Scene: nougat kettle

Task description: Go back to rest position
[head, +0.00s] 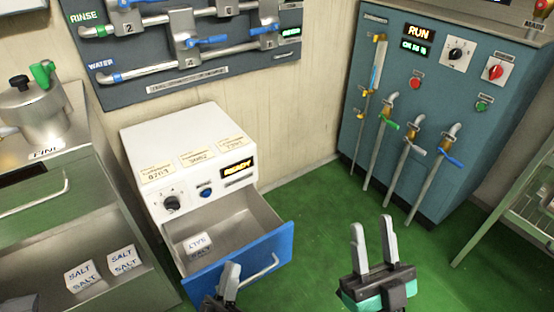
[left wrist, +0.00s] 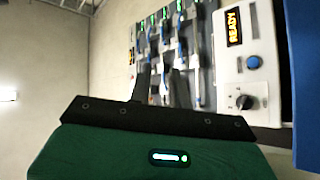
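My left gripper (head: 229,270) is at the bottom of the head view, in front of the drawer's blue front, partly cut off by the frame edge. In the left wrist view its two dark fingers (left wrist: 160,82) stand apart with nothing between them. My right gripper (head: 373,225) is over the green floor to the right of the drawer. Its two grey fingers are apart and empty.
A white machine (head: 190,150) reading READY has its drawer (head: 283,240) pulled out, with a salt block (head: 199,244) inside. More salt blocks (head: 86,275) lie on the left shelf. A kettle (head: 32,108) stands above. A teal RUN cabinet (head: 437,110) stands at the back right.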

